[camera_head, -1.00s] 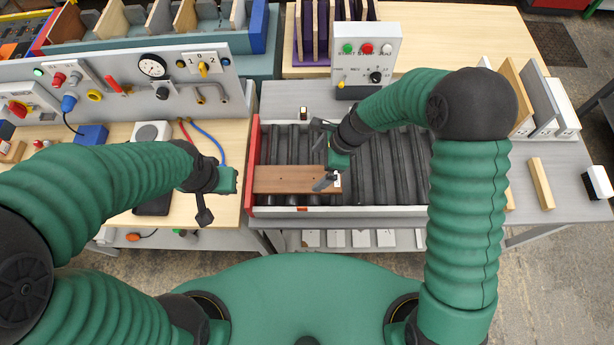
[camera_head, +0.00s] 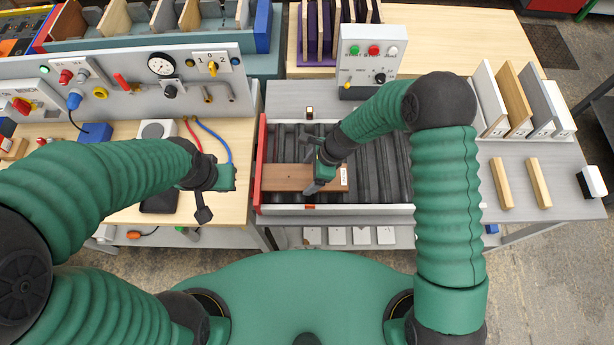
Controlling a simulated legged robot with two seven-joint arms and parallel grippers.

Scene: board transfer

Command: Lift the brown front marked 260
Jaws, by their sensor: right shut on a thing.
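The brown front (camera_head: 285,178) lies flat in the roller tray at its left end, close to the red end stop (camera_head: 260,165). A white label (camera_head: 344,176) sits on its right end; its marking is too small to read. My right gripper (camera_head: 312,187) reaches down onto the front's middle and is shut on it, hiding part of it. The front appears to rest on the rollers; I cannot tell any gap. My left gripper (camera_head: 203,205) hangs over the wooden bench, left of the tray, apart from the front. Its finger opening is not clear.
Bare dark rollers (camera_head: 385,165) lie right of the front. A control box (camera_head: 370,60) stands behind the tray. Upright boards in a rack (camera_head: 520,100) and two wooden bars (camera_head: 520,183) are at the right. A gauge panel (camera_head: 130,85) stands behind the left bench.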

